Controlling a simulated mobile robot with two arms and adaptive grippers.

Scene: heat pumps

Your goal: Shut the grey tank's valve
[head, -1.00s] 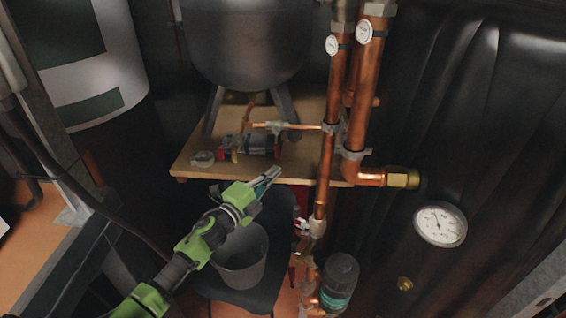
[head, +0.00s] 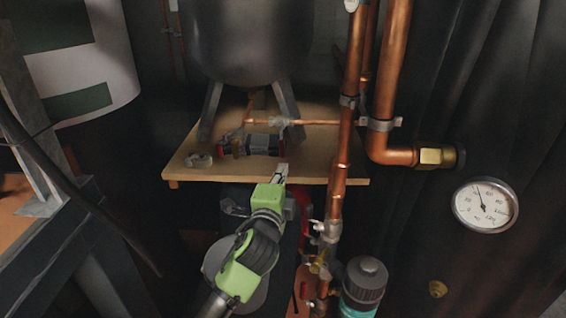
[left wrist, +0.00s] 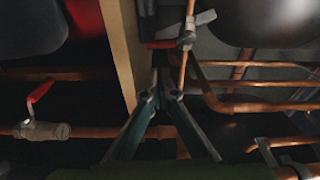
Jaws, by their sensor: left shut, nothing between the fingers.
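The grey tank (head: 250,42) stands on legs on a wooden shelf (head: 190,176) in the head view. Under it a thin copper pipe runs right from a metal fitting (head: 280,124), with a dark cylindrical part with red ends (head: 262,144) just in front. Which part is the tank's valve is not clear at this size. My left gripper (head: 281,173) is shut and empty at the shelf's front edge, below these parts. In the left wrist view its fingertips (left wrist: 160,90) meet beside the wooden edge, below a pipe fitting with a grey lever (left wrist: 192,30).
Vertical copper pipes (head: 345,150) stand close to the right of my left gripper. A pressure gauge (head: 485,205) is farther right. A red-handled valve (left wrist: 40,125) is at the left in the left wrist view. A bucket (head: 215,262) is below my arm.

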